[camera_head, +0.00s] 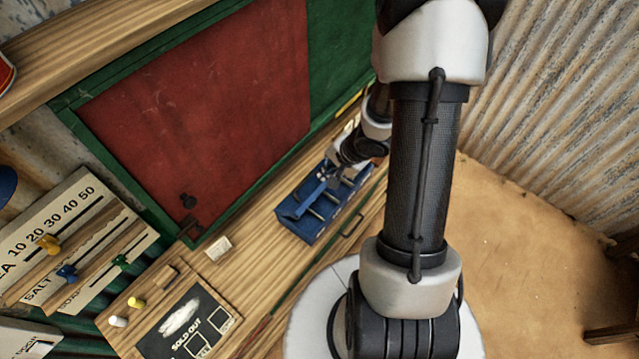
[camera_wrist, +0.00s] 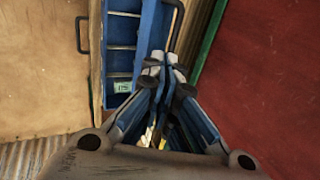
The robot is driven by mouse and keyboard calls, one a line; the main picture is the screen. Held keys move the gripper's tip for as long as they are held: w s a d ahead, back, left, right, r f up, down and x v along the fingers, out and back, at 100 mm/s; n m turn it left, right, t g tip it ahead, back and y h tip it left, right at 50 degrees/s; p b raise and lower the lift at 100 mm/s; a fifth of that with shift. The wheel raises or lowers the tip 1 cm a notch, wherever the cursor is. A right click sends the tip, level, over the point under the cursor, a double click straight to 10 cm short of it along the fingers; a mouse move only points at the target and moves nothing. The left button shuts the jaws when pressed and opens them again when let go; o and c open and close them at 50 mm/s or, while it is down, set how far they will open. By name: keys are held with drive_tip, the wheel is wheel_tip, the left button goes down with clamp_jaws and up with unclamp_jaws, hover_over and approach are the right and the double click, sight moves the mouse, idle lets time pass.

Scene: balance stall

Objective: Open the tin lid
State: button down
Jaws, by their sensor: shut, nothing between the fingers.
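The blue tin (camera_head: 304,232) sits on the wooden counter, in front of the red and green board. In the wrist view the tin (camera_wrist: 122,30) shows an open inside with several compartments parted by pale dividers. A blue panel (camera_wrist: 151,28) runs along its side nearest the red board; it looks like the lid, but its exact angle is unclear. My gripper (camera_head: 324,178) is over the tin in the head view. In the wrist view my gripper (camera_wrist: 165,68) has its fingertips together, empty, beside the blue panel. I cannot tell whether they touch it.
A black handle (camera_head: 352,222) is on the counter front. A small white block (camera_head: 218,248) and a "sold out" board (camera_head: 186,322) lie to the left. The sliding scale panel (camera_head: 62,250) is at far left. The red board (camera_wrist: 265,80) stands close beside my gripper.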

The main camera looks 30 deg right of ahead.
sight(316, 187)
drive_tip(key=b+x, duration=0.6)
drive_tip(key=x, duration=0.4)
drive_tip(key=shift+a, duration=0.1)
